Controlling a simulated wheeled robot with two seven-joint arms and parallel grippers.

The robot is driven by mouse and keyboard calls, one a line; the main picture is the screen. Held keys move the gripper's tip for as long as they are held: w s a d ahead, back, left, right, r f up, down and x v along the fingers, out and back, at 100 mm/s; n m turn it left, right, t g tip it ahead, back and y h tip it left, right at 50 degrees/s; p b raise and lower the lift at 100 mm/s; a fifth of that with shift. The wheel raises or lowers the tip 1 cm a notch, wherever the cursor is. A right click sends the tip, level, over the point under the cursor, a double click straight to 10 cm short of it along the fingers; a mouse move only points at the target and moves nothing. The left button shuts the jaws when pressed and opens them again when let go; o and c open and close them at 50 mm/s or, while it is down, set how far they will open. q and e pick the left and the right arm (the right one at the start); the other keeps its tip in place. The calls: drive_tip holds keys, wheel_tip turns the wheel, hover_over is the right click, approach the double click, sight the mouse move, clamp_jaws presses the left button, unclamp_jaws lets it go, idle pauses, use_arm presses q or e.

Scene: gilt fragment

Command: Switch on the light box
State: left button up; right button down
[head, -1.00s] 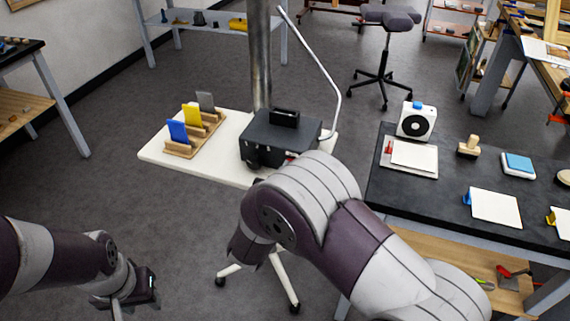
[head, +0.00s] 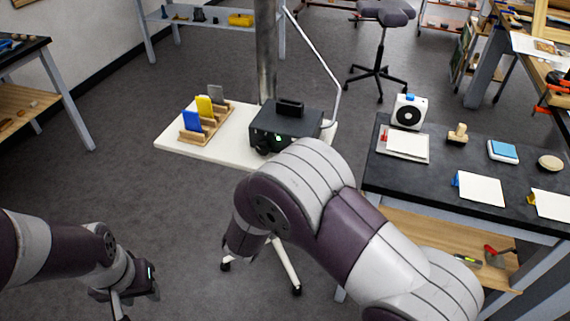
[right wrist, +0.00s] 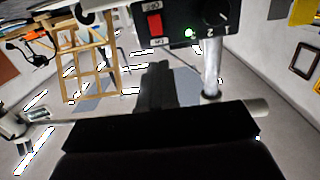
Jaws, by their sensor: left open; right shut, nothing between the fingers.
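The light box (head: 285,122), a black box with a top handle, stands on a white table, its front partly behind my right arm. In the right wrist view its front panel (right wrist: 178,20) shows a red rocker switch (right wrist: 155,24), a lit green lamp (right wrist: 190,34) and a black dial (right wrist: 214,14). My right gripper (right wrist: 158,68) is shut and empty, its tips just below the panel in that view; I cannot tell the exact gap. The head view hides this gripper behind my arm. My left gripper (head: 136,292) is open and empty at lower left, far from the box.
The white table (head: 178,143) also bears a wooden rack (head: 205,134) with blue, yellow and grey plates. A bent light-grey rod (head: 320,55) rises beside the box. A dark workbench (head: 400,178) with cards, a stamp and a white device (head: 409,111) stands at right. Floor at left is clear.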

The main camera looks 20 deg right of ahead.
use_arm(q)
drive_tip(key=shift+w+d+f, duration=0.25)
drive_tip(key=shift+w+d, duration=0.15)
drive_tip(key=shift+w, duration=0.25)
use_arm(e)
drive_tip(key=v, duration=0.6)
drive_tip(key=shift+d+f, duration=0.1)
